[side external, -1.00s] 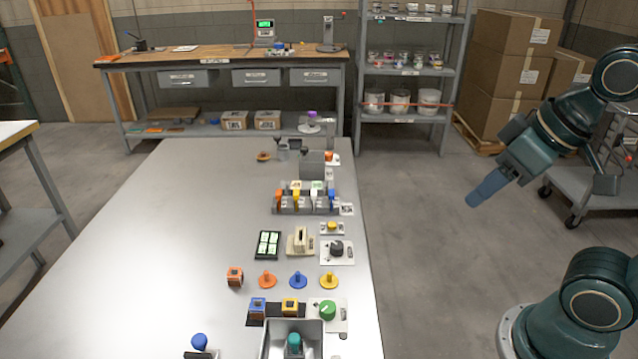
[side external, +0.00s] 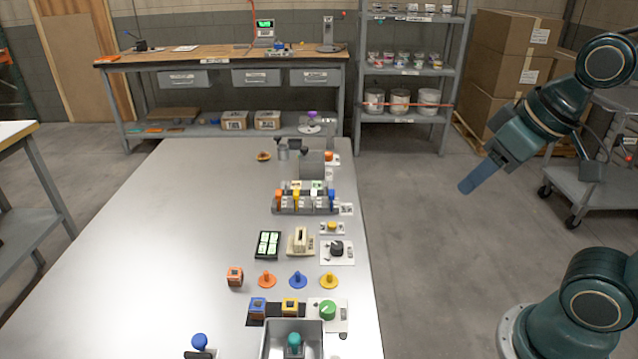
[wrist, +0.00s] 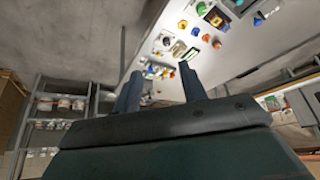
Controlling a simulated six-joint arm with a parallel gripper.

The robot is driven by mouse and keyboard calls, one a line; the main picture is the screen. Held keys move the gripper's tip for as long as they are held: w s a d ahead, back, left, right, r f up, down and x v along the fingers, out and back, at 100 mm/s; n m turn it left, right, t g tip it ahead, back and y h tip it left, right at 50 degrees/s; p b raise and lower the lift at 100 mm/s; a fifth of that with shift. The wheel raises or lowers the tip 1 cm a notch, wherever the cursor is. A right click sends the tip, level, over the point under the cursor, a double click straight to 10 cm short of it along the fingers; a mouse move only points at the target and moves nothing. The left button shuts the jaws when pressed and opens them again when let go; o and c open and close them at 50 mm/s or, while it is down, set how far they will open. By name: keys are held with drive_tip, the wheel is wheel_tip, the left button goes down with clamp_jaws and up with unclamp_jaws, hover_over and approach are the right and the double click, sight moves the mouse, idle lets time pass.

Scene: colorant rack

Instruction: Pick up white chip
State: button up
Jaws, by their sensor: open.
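The white chip (side external: 316,187) appears to be the pale piece standing in a grey rack (side external: 290,209) on the long table, between a yellow chip (side external: 297,194) and a blue chip (side external: 332,195). An orange chip (side external: 278,196) stands at the rack's left end. My gripper (side external: 466,187) is in the air to the right of the table, well apart from the rack. In the wrist view my gripper (wrist: 160,72) is open and empty, its two fingers spread. The rack is small and far off there, and I cannot single out the white chip.
Nearer on the table (side external: 150,260) are a black panel (side external: 268,244), a beige slotted block (side external: 299,241), orange, blue and yellow pegs, a green knob (side external: 328,310) and a metal bin (side external: 264,340). The table's left half is clear. A cart (side external: 575,185) stands at the right.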

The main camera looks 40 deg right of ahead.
drive_tip(key=w+d+m+g+h, duration=0.15)
drive_tip(key=w+m, duration=0.25)
drive_tip(key=w, duration=1.7)
drive_tip(key=w+d+f+m+h, duration=0.1)
drive_tip(key=w+f+m, duration=0.3)
drive_tip(key=w+f, duration=1.1)
drive_tip(key=w+d+g, duration=0.1)
drive_tip(key=w, duration=0.3)
drive_tip(key=shift+d+f+m+h, duration=0.15)
drive_tip(key=shift+f+m+h, duration=0.1)
drive_tip(key=shift+m+h, duration=0.1)
hover_over(314, 192)
drive_tip(key=s+a, duration=0.2)
wheel_tip(314, 192, down, 8)
drive_tip(key=shift+w+f, duration=0.1)
drive_tip(key=shift+w, duration=0.05)
drive_tip(key=shift+x, duration=2.45)
